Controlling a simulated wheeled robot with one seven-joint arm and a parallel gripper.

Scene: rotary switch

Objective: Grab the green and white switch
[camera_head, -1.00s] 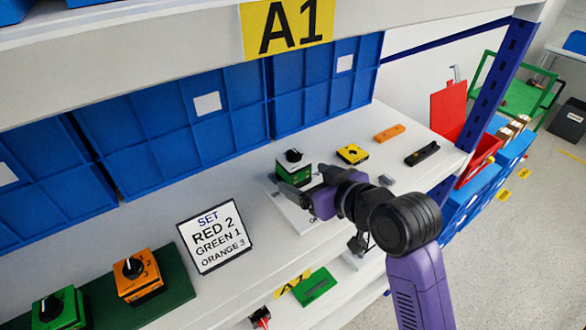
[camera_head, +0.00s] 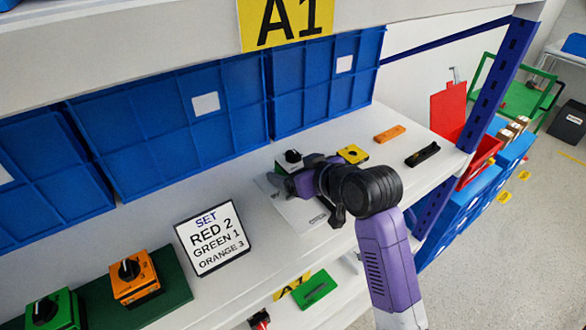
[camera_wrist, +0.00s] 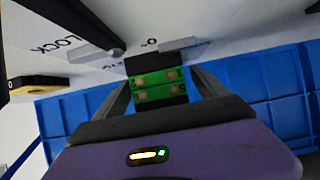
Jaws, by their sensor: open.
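The green and white switch (camera_head: 292,156) stands on the white shelf surface. In the head view its black knob and pale top show, and my gripper (camera_head: 284,178) hides most of its body. In the wrist view its green side with metal terminals (camera_wrist: 158,86) and black parts sits in the middle. My gripper's grey fingers (camera_wrist: 138,52) are apart, one towards each side of it in that view. I cannot tell whether either finger touches it.
A yellow switch (camera_head: 352,154) stands just behind my gripper. An orange piece (camera_head: 389,133) and a black piece (camera_head: 423,154) lie further right. Blue bins (camera_head: 205,120) line the back. A sign (camera_head: 212,236) stands to the left, and the upper shelf (camera_head: 150,50) overhangs.

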